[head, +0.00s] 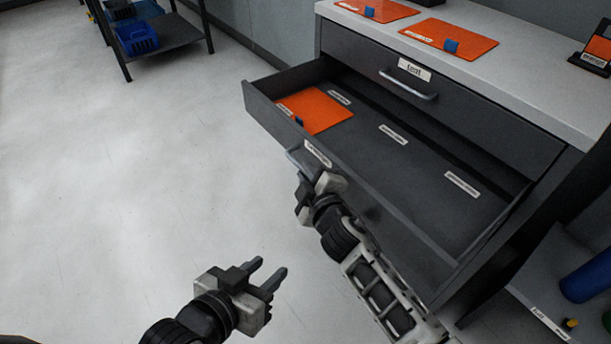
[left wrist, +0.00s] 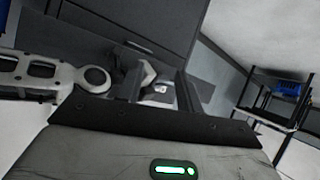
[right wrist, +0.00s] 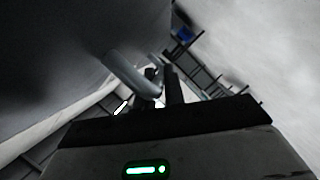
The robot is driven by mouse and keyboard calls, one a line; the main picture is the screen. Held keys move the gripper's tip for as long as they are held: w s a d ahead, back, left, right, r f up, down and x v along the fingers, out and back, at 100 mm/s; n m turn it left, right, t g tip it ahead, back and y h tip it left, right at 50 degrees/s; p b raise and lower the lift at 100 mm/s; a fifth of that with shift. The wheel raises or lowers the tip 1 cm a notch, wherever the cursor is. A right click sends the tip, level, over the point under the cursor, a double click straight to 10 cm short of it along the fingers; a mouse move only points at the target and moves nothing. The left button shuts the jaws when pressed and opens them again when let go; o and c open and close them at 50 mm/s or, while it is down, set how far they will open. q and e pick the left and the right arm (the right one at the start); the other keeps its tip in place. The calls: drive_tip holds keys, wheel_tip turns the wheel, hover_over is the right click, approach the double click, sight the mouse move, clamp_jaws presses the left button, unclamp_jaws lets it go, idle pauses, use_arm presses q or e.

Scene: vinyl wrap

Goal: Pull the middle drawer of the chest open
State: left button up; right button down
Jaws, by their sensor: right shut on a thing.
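The chest (head: 540,146) stands at the right in the head view. Its middle drawer (head: 398,212) is pulled far out, and its inside shows. My right gripper (head: 309,172) is shut on the drawer handle (head: 296,160) at the front panel. The handle also shows as a grey bar in the right wrist view (right wrist: 130,74). The drawer above, with its own handle (head: 408,84), is closed. My left gripper (head: 268,275) is open and empty, low in front of the drawer and apart from it.
An orange sheet (head: 316,109) with a blue tab lies in the open drawer, along with several white labels. More orange sheets (head: 449,34) lie on the chest top. A shelf with blue bins (head: 137,38) stands at the back left. The floor (head: 120,170) at the left is clear.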

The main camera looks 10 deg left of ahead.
drive_tip(key=shift+d, duration=0.1)
drive_tip(key=c, duration=1.5)
unclamp_jaws()
use_arm(q)
drive_tip(key=r+p, duration=0.1)
drive_tip(key=p, duration=0.2)
drive_tip(key=shift+s+a, duration=0.1)
drive_tip(key=shift+s, duration=0.05)
use_arm(e)
drive_tip(key=v, duration=1.6)
